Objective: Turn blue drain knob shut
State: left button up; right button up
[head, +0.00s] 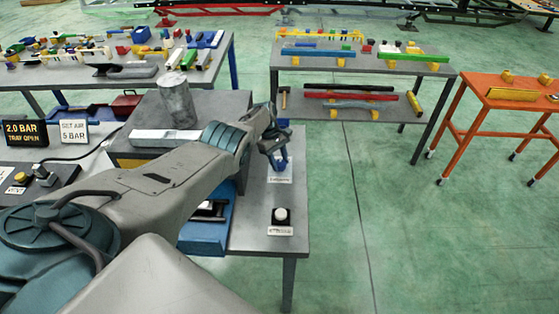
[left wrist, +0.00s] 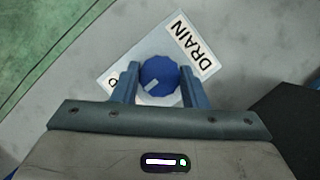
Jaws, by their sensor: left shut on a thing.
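The blue drain knob (left wrist: 160,73) sits on a white plate (left wrist: 134,66) with a DRAIN label (left wrist: 193,46) in the left wrist view. Its pale pointer mark slants toward the lower left of that picture. A letter, perhaps an O, shows at the plate's left corner; the rest of that marking is hidden. My left gripper (left wrist: 159,84) has one blue finger on each side of the knob and is shut on it. In the head view my left gripper (head: 282,160) reaches down to the small plate near the grey table's right edge. My right gripper is not in view.
A black-and-white button (head: 281,216) stands nearer on the same table (head: 255,240). A grey cylinder (head: 178,101) stands on a box behind my arm. Signs at left read 2.0 BAR TRAP OPEN (head: 25,133) and SET AIR 5 BAR (head: 74,132).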

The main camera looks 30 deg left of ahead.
pick_arm(q)
jog(key=o, duration=1)
jog(key=shift+a+r, duration=0.1)
jog(key=shift+b+v, duration=0.95)
jog(key=shift+v, duration=4.35)
